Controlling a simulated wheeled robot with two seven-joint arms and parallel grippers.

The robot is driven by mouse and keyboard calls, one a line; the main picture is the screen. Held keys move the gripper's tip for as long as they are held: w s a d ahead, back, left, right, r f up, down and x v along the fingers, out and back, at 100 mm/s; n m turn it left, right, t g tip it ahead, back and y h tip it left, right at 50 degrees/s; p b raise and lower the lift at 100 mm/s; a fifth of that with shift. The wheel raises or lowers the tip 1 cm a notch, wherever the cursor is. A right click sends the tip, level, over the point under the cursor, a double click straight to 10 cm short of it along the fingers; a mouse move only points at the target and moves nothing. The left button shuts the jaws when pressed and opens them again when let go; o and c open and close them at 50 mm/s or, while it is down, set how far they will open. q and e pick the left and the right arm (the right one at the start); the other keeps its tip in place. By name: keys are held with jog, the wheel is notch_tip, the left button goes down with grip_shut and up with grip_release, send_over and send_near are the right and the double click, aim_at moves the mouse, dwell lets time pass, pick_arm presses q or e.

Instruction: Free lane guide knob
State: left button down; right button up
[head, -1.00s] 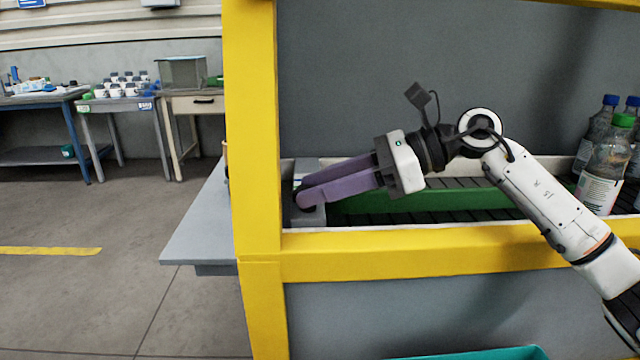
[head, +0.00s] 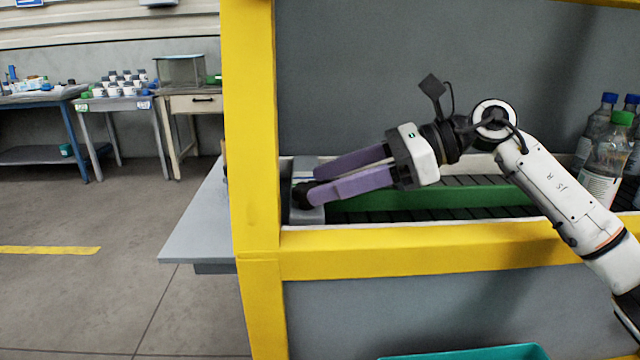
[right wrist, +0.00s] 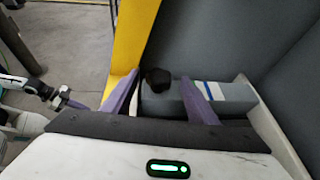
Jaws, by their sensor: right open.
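The black lane guide knob (head: 303,195) sits on a grey block (head: 309,214) at the left end of the green lane guide (head: 430,197). My right gripper (head: 316,184) has two purple fingers, spread open, with tips at the right side of the knob. In the right wrist view the knob (right wrist: 158,79) appears between the open fingers, with gaps to both, slightly past their tips. Whether a fingertip touches it is unclear. My left gripper is outside the head view; a purple-fingered gripper (right wrist: 62,98) at the left of the right wrist view seems to be it.
A yellow frame post (head: 255,150) stands just left of the knob, and a yellow rail (head: 430,262) runs in front. Bottles (head: 606,160) stand at the right on the conveyor. A grey side shelf (head: 200,225) is left of the post.

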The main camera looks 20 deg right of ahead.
jog(key=v, duration=0.8)
jog(key=shift+b, duration=0.3)
